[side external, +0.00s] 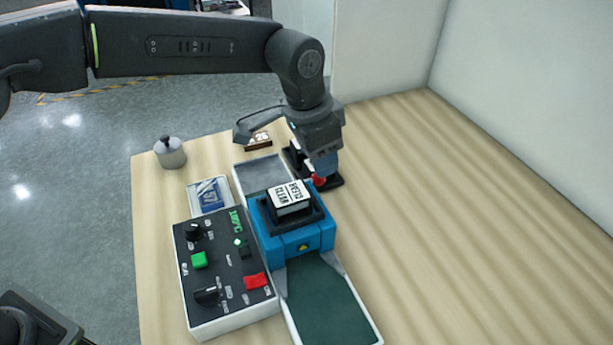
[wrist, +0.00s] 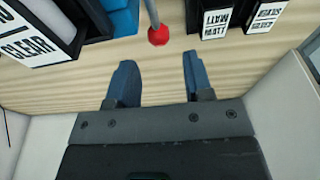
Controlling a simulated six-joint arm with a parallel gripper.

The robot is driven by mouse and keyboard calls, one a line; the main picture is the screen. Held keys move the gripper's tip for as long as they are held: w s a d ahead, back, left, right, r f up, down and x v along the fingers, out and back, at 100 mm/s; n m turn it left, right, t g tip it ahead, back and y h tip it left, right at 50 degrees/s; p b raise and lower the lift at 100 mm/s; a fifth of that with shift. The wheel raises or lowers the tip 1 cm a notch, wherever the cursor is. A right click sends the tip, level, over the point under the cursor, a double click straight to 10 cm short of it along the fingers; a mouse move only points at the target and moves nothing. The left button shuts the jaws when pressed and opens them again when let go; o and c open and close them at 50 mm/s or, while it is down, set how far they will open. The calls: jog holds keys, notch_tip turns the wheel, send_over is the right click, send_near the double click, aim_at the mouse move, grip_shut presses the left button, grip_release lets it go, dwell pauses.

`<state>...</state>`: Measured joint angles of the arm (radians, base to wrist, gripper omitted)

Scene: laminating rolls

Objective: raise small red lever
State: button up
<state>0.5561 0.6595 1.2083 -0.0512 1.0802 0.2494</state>
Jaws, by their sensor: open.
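The small red lever shows as a red knob (wrist: 159,36) on a thin grey rod, at the top middle of the wrist view. In the side view the red knob (side external: 318,180) is at the right side of the blue laminating machine (side external: 305,240), close to my gripper. My gripper (wrist: 160,80) is open, with two blue-grey fingers apart and nothing between them. The knob lies just beyond the fingertips, roughly in line with the gap, and no contact shows. In the side view my gripper (side external: 325,165) partly hides the area behind the lever.
A black cartridge (side external: 290,197) with a "CLEAR" label sits on the machine. Labelled black cartridges (wrist: 215,18) stand right of the lever in the wrist view. A control box (side external: 222,265) with a red switch (side external: 255,281) is at the left. The table's right side is clear.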

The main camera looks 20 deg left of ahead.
jog(key=shift+f, duration=0.35)
dwell(0.3)
jog(key=shift+f, duration=1.95)
jog(key=shift+a, duration=0.1)
jog(key=c, duration=0.5)
jog(key=shift+c, duration=0.3)
jog(key=shift+w+r, duration=0.1)
jog(key=shift+r, duration=2.55)
grip_shut()
